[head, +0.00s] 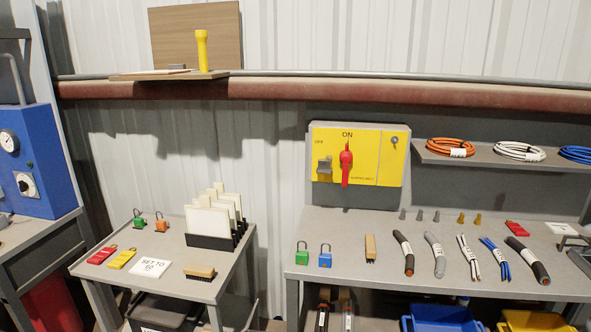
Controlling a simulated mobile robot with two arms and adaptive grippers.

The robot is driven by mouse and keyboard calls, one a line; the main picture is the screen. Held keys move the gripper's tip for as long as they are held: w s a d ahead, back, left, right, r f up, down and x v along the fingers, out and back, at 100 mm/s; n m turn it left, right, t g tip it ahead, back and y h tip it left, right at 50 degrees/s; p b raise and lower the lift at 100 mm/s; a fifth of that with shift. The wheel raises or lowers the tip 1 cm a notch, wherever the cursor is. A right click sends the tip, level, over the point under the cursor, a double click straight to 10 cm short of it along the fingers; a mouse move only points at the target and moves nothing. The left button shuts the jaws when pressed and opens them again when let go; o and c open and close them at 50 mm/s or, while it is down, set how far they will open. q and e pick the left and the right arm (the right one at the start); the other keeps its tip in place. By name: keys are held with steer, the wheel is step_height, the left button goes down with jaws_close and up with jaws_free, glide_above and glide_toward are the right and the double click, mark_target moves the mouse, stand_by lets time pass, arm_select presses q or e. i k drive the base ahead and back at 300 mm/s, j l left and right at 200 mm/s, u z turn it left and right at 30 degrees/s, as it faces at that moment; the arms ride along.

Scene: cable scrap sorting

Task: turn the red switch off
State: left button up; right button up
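The red switch (346,164) is a rotary handle on a yellow panel (364,145) on the wall behind the right bench. Its handle stands upright, in line with the "ON" label above it. The "OFF" label is at the panel's upper left. A small grey latch-like part (324,168) sits to the left of the handle, and a round keyhole-like part (394,141) is at the upper right. Neither of my grippers shows in the head view.
The right bench (330,222) below the panel holds green and blue padlocks (325,260), a brush (370,247) and several cable pieces (403,252). A shelf (480,157) with coiled cables juts out to the right. A smaller table (125,237) stands left, with a gap between.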

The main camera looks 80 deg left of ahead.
mark_target(346, 156)
steer(key=j+u, duration=0.1)
steer(key=u, duration=2.25)
